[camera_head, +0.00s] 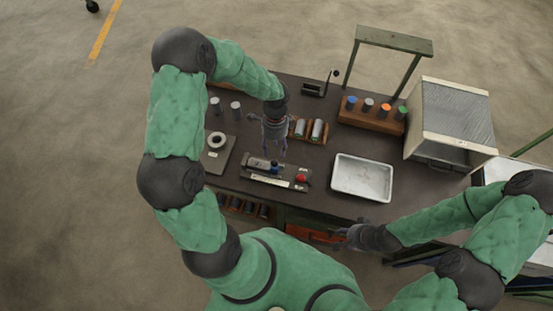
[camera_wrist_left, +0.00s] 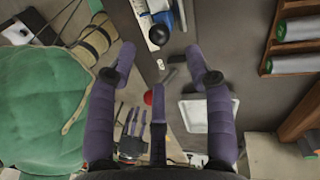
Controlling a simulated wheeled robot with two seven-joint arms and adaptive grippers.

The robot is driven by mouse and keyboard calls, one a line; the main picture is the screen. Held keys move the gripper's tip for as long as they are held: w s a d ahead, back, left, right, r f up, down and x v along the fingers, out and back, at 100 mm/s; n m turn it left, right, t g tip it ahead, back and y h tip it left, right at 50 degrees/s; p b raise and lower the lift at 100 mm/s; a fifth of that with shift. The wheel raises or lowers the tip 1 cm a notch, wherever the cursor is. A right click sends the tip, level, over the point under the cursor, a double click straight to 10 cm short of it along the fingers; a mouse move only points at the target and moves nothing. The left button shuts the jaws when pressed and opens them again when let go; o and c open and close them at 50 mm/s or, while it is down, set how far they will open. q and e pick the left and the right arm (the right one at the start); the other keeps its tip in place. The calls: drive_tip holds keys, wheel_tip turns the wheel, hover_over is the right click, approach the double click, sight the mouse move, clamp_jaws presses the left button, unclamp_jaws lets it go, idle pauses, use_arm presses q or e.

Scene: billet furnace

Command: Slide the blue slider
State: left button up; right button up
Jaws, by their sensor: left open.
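A dark panel (camera_head: 262,183) lies on the table below my left gripper. A silver piece and a small blue part (camera_head: 274,167), apparently the blue slider, show on it. A red knob (camera_head: 301,177) is at its right end. In the left wrist view a blue part (camera_wrist_left: 161,17) shows near the top edge, by a black ball (camera_wrist_left: 158,36); the red knob (camera_wrist_left: 148,97) is lower. My left gripper (camera_head: 274,148) is above and just behind the panel, open and empty, its fingers (camera_wrist_left: 160,60) spread. My right gripper (camera_head: 344,235) hangs at the table's front edge, its fingers too small to judge.
A white metal tray (camera_head: 362,187) lies right of the panel. A wooden rack with coloured-top cylinders (camera_head: 371,103), a grey box furnace (camera_head: 450,120) and a rack of silver billets (camera_head: 317,130) stand behind. A ring on a plate (camera_head: 217,140) is at the left.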

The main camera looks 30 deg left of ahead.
sight(275, 161)
use_arm(q)
drive_tip(key=f, duration=0.3)
drive_tip(key=s+f, duration=0.1)
drive_tip(key=f, duration=0.5)
drive_tip(key=shift+s+d, duration=0.25)
drive_tip(key=shift+d, duration=0.1)
drive_tip(key=shift+b, duration=0.3)
clamp_jaws()
